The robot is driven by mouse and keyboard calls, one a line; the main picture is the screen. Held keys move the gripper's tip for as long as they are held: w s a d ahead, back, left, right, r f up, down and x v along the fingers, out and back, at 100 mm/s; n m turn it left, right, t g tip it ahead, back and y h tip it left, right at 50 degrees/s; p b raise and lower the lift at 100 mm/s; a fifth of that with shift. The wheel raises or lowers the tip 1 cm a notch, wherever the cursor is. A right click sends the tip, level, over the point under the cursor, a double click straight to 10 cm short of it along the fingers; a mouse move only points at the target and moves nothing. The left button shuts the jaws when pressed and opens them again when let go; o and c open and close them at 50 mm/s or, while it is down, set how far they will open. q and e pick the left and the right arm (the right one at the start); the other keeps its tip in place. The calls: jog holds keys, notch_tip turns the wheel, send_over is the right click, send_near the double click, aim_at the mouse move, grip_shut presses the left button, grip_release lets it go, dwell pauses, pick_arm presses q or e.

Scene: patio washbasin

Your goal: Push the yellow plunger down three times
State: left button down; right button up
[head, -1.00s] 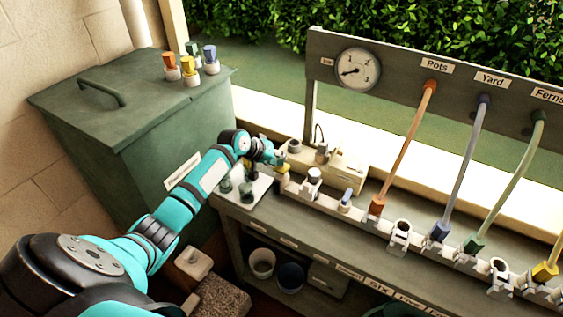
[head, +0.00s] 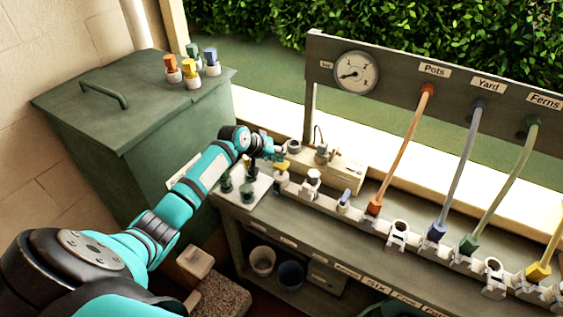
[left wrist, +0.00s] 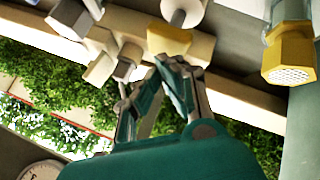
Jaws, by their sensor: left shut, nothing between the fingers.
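The yellow plunger (head: 281,176) stands at the left end of the bench rail, close to the white plate. My left gripper (head: 280,150) is shut and empty, its fingertips just above and behind the yellow top in the head view. In the left wrist view, the shut fingertips (left wrist: 170,62) are close to a yellow hexagonal piece (left wrist: 169,40) with a pale round stem; I cannot tell whether they touch it. Another yellow hexagonal piece (left wrist: 290,62) with a mesh face is at the right of that view. My right gripper is not in view.
Small dark green pieces (head: 226,183) stand on the white plate beside the arm. A beige box (head: 345,176) is behind the rail. The pressure gauge (head: 356,72) hangs on the back board, and several coloured hoses run right. A green bin (head: 75,125) stands left.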

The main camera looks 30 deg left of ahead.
pick_arm(q)
jog(key=shift+r+p, duration=2.85)
jog(key=shift+r, duration=0.25)
jog(key=shift+f, duration=0.1)
